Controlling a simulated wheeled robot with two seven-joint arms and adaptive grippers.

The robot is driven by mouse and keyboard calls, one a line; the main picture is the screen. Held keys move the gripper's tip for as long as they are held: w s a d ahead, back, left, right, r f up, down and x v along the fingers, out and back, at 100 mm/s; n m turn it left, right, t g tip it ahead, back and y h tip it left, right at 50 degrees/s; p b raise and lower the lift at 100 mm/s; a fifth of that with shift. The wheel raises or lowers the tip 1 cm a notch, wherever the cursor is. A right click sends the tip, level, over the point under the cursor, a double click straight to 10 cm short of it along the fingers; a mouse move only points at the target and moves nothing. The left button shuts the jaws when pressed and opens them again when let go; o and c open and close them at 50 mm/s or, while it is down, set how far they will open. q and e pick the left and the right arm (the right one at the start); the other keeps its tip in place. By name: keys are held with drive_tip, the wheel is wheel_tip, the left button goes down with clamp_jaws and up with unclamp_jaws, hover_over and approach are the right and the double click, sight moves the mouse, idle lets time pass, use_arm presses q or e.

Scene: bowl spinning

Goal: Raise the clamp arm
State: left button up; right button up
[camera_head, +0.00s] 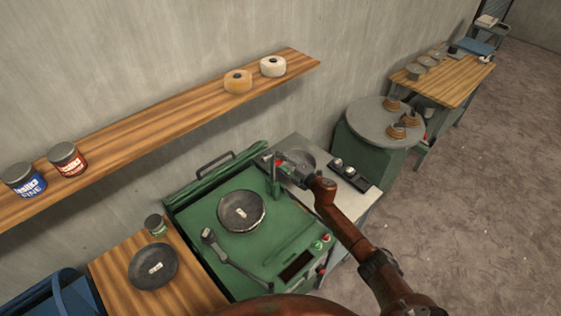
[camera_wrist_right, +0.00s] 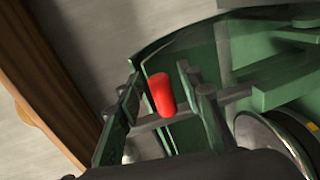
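The green machine (camera_head: 185,205) stands against the wall with a dark round plate (camera_head: 241,210) on its top. The clamp arm (camera_head: 274,186) is at the back right of this top, a small green piece with a red grip. The red grip (camera_wrist_right: 161,95) shows clearly in the right wrist view. My right gripper (camera_head: 284,168) is at the clamp arm. Its fingers look open, one on each side of the red grip; I cannot tell whether they touch it. My gripper partly hides the clamp arm, so its angle is unclear. My left gripper is not in view.
A wrench-like tool (camera_head: 228,258) lies in front of the plate. A wooden shelf (camera_head: 150,118) with jars and rolls runs along the wall behind. A grey round table (camera_head: 365,125) stands right of the machine. A wooden table (camera_head: 125,265) is on the left.

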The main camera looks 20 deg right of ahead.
drive_tip(key=v, duration=1.2)
drive_tip(key=shift+s, duration=0.1)
